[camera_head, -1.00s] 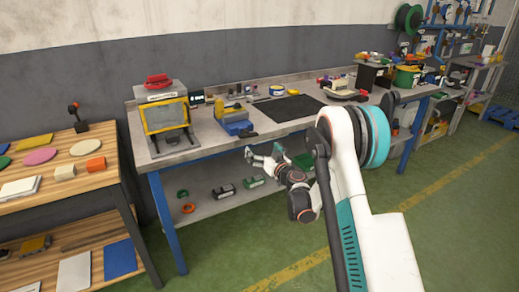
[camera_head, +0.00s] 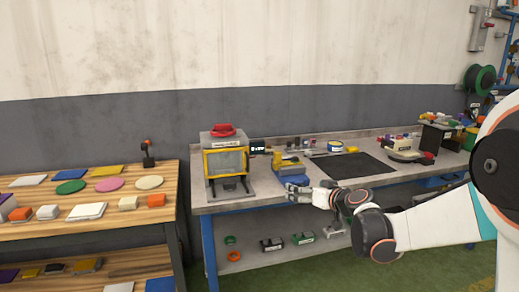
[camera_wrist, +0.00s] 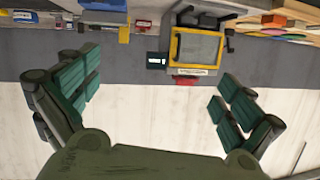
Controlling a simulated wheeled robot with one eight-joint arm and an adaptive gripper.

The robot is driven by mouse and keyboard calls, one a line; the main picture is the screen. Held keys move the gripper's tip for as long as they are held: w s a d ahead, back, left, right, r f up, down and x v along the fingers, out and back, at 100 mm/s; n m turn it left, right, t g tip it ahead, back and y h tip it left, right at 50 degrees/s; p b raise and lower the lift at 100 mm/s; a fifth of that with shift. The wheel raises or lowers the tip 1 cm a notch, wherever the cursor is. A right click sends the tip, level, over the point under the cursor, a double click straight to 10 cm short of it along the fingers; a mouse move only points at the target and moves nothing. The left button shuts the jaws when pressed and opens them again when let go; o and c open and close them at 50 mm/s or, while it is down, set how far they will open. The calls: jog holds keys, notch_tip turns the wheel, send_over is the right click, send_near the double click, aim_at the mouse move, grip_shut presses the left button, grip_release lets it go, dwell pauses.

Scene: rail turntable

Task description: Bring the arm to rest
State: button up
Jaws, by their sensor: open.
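My gripper (camera_head: 306,195) is at the end of my arm (camera_head: 440,222), in front of the front edge of the grey workbench (camera_head: 240,203). In the wrist view my gripper (camera_wrist: 155,95) has its two green-padded fingers spread wide apart, with nothing between them. The wrist picture looks upside down, with the wall below and the bench along the top. My arm comes in from the right of the head view, and its upper part is cut off by the picture edge.
A yellow-framed machine (camera_head: 226,162) with a red top stands on the bench's left end, and it also shows in the wrist view (camera_wrist: 197,47). A black mat (camera_head: 353,166) lies right of it. A wooden table (camera_head: 90,222) with coloured pieces stands left. Green floor (camera_head: 300,270) is clear in front.

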jog(key=s+a+r+g+h, duration=0.1)
jog(key=s+r+g+h, duration=0.2)
jog(key=s, duration=1.7)
jog(key=s+d+f+m+g+h, duration=0.1)
jog(key=s+d+f, duration=0.2)
jog(key=s, duration=0.7)
jog(key=s+d+f+m+g+h, duration=0.2)
jog(key=s, duration=0.8)
jog(key=shift+s+d+f, duration=0.15)
jog(key=shift+d+f, duration=0.25)
